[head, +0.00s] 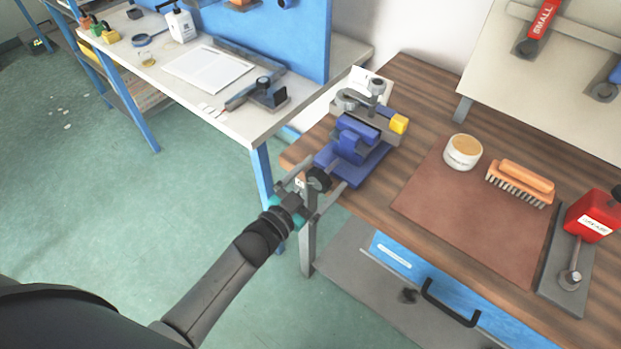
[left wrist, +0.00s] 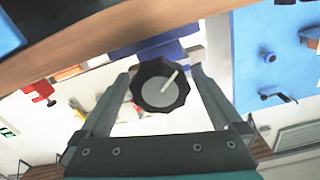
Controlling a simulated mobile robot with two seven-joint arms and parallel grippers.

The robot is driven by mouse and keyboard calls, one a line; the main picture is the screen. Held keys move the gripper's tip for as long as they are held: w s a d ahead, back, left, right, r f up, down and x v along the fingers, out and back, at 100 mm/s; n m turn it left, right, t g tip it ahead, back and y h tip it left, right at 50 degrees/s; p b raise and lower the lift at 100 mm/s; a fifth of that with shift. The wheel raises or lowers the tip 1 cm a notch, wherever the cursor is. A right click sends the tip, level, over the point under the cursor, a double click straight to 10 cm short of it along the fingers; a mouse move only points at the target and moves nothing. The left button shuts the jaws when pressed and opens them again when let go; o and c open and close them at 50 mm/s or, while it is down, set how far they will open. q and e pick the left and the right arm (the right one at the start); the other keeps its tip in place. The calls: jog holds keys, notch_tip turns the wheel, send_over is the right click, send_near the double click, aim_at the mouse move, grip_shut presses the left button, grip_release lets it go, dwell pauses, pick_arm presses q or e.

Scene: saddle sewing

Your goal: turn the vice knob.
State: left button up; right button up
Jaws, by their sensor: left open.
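The blue vice (head: 354,150) is fixed at the left corner of the wooden bench. Its dark round knob (head: 319,180) faces my left gripper. My left gripper (head: 325,182) is open, with one finger on each side of the knob. In the left wrist view the black, many-sided knob (left wrist: 160,85) with a grey face and a pale line sits between the open fingers (left wrist: 160,82). Small gaps seem to show beside it; contact is hard to tell. Part of the vice (left wrist: 158,55) shows behind the knob. My right gripper is not in view.
A brown mat (head: 470,215) on the bench (head: 400,80) carries a white tin (head: 463,152) and a brush (head: 522,182). A red grease can (head: 592,215) stands at the right. A drawer with a black handle (head: 450,302) is below. A white table (head: 235,120) stands at the back left.

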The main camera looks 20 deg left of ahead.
pick_arm(q)
jog(key=v, duration=1.5)
jog(key=shift+a, duration=0.1)
